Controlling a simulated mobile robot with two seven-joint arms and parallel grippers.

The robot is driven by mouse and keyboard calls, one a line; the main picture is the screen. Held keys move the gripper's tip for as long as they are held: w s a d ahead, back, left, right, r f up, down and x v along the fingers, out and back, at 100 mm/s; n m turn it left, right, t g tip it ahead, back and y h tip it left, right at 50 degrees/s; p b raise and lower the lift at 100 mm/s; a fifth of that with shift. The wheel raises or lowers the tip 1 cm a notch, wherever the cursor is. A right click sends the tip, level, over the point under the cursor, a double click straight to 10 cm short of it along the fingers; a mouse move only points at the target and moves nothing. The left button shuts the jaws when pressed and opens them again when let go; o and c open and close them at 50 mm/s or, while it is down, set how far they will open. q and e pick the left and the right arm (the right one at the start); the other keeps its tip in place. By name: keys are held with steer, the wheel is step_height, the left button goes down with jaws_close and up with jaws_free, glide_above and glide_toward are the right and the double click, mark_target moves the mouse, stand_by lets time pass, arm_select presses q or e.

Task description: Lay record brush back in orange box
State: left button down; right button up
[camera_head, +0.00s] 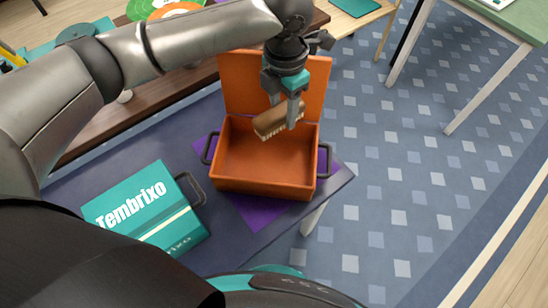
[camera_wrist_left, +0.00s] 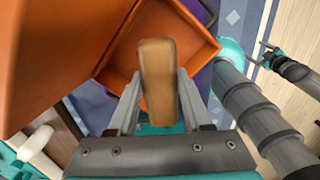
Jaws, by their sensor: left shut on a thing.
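The record brush (camera_head: 270,120) has a wooden back and pale bristles. My left gripper (camera_head: 285,112) is shut on it and holds it over the back part of the orange box. In the left wrist view the brush's wooden back (camera_wrist_left: 157,80) sits between the two fingers. The orange box (camera_head: 262,186) stands open on the table, its lid (camera_head: 240,80) raised at the back. Its floor looks bare, and whether the brush touches the box is unclear. My right gripper (camera_wrist_left: 262,54) shows small in the left wrist view, its fingers apart and empty, away from the box.
A teal Tembrixo case (camera_head: 145,205) with a dark handle lies left of the box on the blue table. A purple mat (camera_head: 255,212) is under the box. Dark handles stick out at the box's sides. A wooden bench (camera_head: 130,115) with colourful discs stands behind.

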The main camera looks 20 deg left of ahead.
arm_select(q)
steer(key=b, duration=0.3)
glide_above(281, 163)
step_height(281, 163, down, 13)
steer(key=shift+f, duration=0.85)
step_height(281, 163, down, 4)
steer(key=shift+r+b, duration=0.25)
steer(key=shift+b, duration=0.55)
arm_select(e)
steer(key=shift+t, duration=0.3)
steer(key=w+f, duration=0.1)
steer(key=w+d+f, duration=0.1)
steer(key=f, duration=0.1)
steer(key=w+d+f, duration=0.1)
steer(key=shift+f, duration=0.35)
arm_select(q)
steer(key=c, duration=0.8)
jaws_free()
steer(key=shift+f, duration=0.1)
steer(key=o, duration=0.5)
steer(key=shift+c, duration=0.2)
arm_select(e)
steer(key=shift+s, duration=0.15)
